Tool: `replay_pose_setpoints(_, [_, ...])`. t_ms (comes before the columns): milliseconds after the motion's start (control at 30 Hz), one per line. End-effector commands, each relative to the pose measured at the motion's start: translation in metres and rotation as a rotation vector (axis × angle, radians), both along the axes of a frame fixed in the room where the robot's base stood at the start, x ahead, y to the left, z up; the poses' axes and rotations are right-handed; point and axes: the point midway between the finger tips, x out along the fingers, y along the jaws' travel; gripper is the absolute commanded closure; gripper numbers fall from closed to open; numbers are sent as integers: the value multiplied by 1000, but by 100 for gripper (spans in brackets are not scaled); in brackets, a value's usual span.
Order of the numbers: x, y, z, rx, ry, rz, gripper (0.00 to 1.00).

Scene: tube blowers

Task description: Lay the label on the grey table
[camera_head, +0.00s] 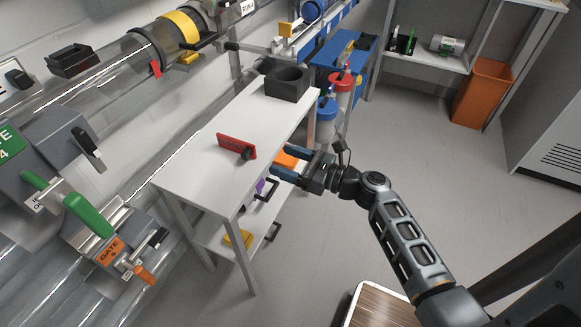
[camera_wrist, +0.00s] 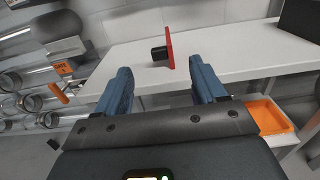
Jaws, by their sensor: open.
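A red plate (camera_head: 236,146) with a black block on its side stands upright on the light grey table (camera_head: 194,172). It may be the label; I cannot read any text on it. In the wrist view the red plate (camera_wrist: 170,46) stands on the table (camera_wrist: 225,62), beyond and between my fingers. My gripper (camera_head: 279,164) is open and empty at the table's right edge, to the right of the plate and apart from it. My two blue fingers (camera_wrist: 160,80) also show in the wrist view.
A dark open box (camera_head: 286,84) stands at the table's far end. An orange tray (camera_head: 290,157) and a yellow item (camera_head: 238,238) sit on the lower shelf. An orange gate tag (camera_head: 108,250) hangs by the pipes at left. The tabletop around the plate is clear.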

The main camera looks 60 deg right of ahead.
Motion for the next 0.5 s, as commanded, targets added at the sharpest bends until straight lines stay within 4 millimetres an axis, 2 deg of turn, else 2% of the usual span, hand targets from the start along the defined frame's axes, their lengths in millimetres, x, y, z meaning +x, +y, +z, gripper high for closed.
replay_pose_setpoints(167, [-2, 1, 0, -4, 3, 1, 30])
replay_pose_setpoints(267, [-7, 11, -10, -60, 44, 5, 30])
replay_pose_setpoints(367, [-22, 37, -32, -221, 148, 23, 30])
replay_pose_setpoints(500, [-63, 83, -64, -629, 333, 95, 30])
